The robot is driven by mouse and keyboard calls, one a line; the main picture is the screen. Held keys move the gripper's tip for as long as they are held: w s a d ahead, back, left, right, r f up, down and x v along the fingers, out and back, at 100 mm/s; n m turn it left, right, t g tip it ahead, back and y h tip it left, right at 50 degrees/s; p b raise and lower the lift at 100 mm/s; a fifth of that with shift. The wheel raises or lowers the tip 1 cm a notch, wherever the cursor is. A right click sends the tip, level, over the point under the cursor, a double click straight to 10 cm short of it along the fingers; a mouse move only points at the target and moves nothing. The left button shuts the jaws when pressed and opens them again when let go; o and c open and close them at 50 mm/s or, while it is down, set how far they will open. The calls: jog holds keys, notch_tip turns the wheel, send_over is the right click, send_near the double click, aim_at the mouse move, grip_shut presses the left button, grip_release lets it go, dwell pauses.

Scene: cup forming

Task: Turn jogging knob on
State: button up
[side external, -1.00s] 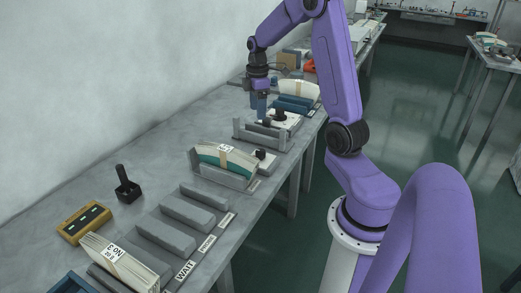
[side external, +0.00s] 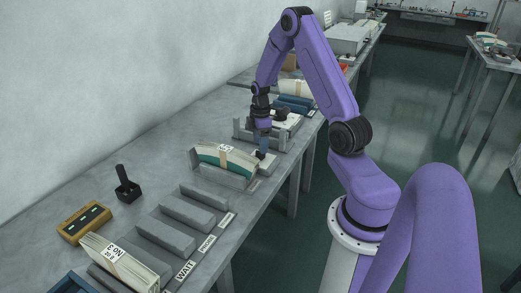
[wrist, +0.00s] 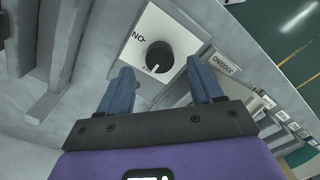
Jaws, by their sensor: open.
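The jogging knob (wrist: 159,57) is a round black dial on a white plate (wrist: 185,28) in the wrist view. Its white mark points to the lower edge, beside small lettering, while an upside-down "ON" stands to the left. A "JOGGING" label (wrist: 225,66) lies to the right. My gripper (wrist: 161,86) is open and empty, its two blue fingers apart on either side below the knob in the picture, not touching it.
A rack with banded paper-like sheets (side external: 225,160) stands left of my gripper. Another grey rack (side external: 243,131) stands just behind. Grey slotted holders with a "WAIT" label (side external: 185,270) and a black upright handle (side external: 124,180) are nearer the camera.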

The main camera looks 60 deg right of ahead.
jog(key=shift+f, duration=1.8)
jog(key=c, duration=1.1)
jog(key=shift+o, duration=0.2)
